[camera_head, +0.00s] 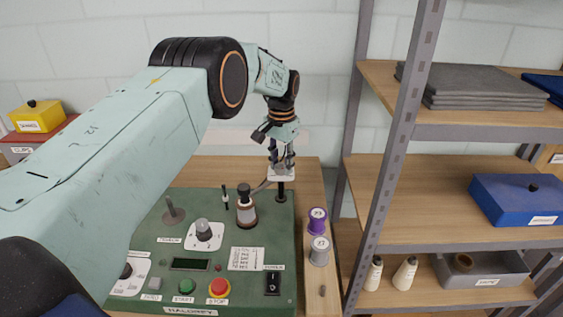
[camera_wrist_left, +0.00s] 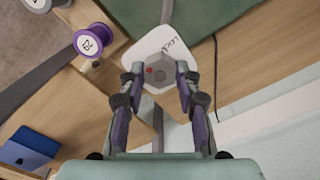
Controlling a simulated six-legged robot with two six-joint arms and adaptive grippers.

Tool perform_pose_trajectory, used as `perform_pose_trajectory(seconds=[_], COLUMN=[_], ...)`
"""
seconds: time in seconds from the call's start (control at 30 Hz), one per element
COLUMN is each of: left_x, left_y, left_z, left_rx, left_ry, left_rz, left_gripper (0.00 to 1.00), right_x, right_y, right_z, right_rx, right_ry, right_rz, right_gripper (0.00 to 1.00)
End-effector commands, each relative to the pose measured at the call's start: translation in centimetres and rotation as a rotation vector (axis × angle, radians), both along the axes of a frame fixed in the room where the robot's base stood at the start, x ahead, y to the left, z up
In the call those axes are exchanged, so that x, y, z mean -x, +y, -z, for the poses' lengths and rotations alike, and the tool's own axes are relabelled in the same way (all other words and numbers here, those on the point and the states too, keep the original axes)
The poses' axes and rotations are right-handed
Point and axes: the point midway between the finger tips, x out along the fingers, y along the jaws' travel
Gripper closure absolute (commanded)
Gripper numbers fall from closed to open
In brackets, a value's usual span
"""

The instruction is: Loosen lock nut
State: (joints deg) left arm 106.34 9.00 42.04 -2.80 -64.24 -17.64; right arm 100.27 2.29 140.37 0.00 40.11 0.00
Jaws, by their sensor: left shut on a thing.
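The grey lock nut (camera_wrist_left: 161,73) has a red dot and sits on a white plate (camera_wrist_left: 150,47) marked with a LOCK label in the left wrist view. My left gripper (camera_wrist_left: 160,80) is shut on the nut, one finger on each side. In the head view my left gripper (camera_head: 282,163) points down at the white plate (camera_head: 281,176), which stands on a dark post at the back right corner of the green control panel (camera_head: 222,280). The nut is mostly hidden by the fingers there. My right gripper is not in view.
A purple spool (camera_head: 317,221) and a grey spool (camera_head: 320,250) stand right of the panel. A metal-framed shelf (camera_head: 394,150) rises further right.

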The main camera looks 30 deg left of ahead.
Motion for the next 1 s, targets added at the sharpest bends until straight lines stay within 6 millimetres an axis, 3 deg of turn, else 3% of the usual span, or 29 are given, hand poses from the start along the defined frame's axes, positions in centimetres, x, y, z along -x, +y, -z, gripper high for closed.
perform_pose_trajectory(seconds=[0.03,0.6,1.0], left_x=[-0.47,-0.47,-0.42], left_y=[0.14,0.26,0.30], left_z=[-0.67,-0.66,-0.63], left_rx=[-0.002,0.001,0.002], left_ry=[-0.018,-0.018,-0.017], left_rz=[-0.046,-0.575,-0.828], left_gripper=[0.98,0.98,0.99], right_x=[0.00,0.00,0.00], right_y=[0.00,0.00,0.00], right_z=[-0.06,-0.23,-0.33], right_rx=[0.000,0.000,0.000], right_ry=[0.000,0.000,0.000], right_rz=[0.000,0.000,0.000], right_gripper=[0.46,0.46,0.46])
